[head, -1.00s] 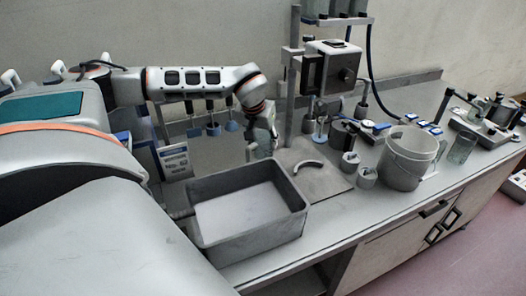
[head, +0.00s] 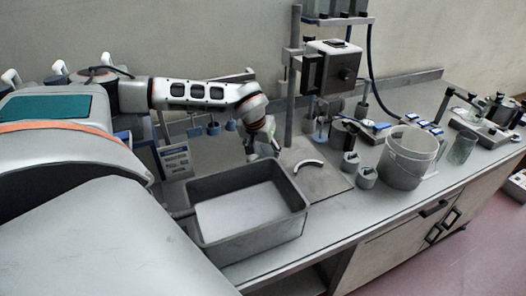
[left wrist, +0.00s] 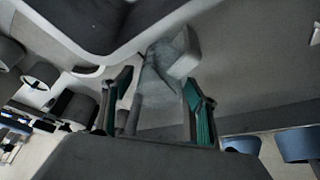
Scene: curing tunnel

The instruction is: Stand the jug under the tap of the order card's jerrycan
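My left gripper (head: 266,146) hangs over the bench behind the grey basin, its arm coming in from the left. In the left wrist view its two teal-padded fingers (left wrist: 160,100) stand on both sides of a grey, see-through jug (left wrist: 152,92), and appear to touch it. In the head view the jug is mostly hidden by the gripper. The order card (head: 175,158) stands left of the gripper; its print is too small to read. Several blue pieces (head: 213,128) hang below my arm; I cannot tell which jerrycan they belong to. My right gripper is not in view.
The grey basin (head: 247,244) stands in front of the gripper. To the right are a post with a boxed device (head: 333,66), a flat plate (head: 325,183), small grey pots (head: 366,178), a white bucket (head: 407,160) and a glass beaker (head: 461,149). The bench's front edge is clear.

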